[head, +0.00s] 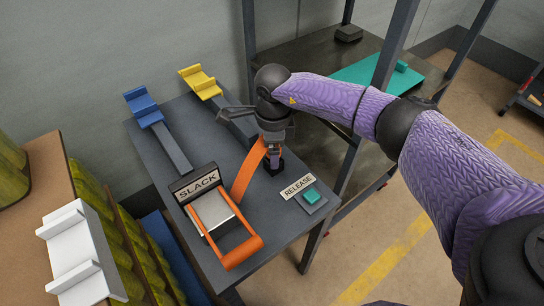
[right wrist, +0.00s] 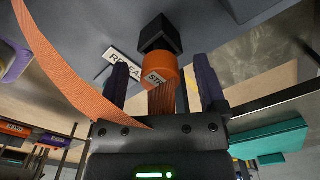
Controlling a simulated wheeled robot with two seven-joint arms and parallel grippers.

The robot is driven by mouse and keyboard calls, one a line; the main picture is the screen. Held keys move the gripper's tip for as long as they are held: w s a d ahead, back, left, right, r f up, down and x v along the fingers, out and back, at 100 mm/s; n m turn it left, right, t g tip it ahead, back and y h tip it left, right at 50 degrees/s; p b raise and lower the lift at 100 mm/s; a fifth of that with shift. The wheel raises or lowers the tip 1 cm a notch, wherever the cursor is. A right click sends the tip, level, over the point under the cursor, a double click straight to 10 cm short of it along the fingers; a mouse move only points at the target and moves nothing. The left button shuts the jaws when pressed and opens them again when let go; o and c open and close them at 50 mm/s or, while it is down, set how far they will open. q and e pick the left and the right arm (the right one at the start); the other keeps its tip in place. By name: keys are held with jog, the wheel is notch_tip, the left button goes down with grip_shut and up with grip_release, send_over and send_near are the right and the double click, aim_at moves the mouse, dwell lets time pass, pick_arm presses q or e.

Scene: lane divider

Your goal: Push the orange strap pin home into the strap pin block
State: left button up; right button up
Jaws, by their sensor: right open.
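The orange strap pin (right wrist: 162,76), with a partly hidden label, stands between the fingers of my right gripper (right wrist: 163,64) in the right wrist view. The fingers are apart, with a gap on each side of the pin. The pin's far end meets the black strap pin block (right wrist: 160,36); how deep it sits I cannot tell. In the head view my right gripper (head: 273,152) points down over the block (head: 275,165) and mostly hides the pin. An orange strap (head: 247,172) runs from there to the tensioner. My left gripper is not in view.
On the grey table (head: 165,200) are the tensioner with its SLACK sign (head: 197,184) and orange handle (head: 242,253), and a RELEASE sign (head: 298,186) beside a teal button (head: 312,195). Blue (head: 143,106) and yellow (head: 201,82) pieces stand at the back. Dark shelving posts (head: 345,165) rise at the right.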

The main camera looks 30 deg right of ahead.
jog(key=shift+f, duration=0.1)
jog(key=shift+c, duration=0.8)
jog(key=c, duration=0.5)
grip_shut()
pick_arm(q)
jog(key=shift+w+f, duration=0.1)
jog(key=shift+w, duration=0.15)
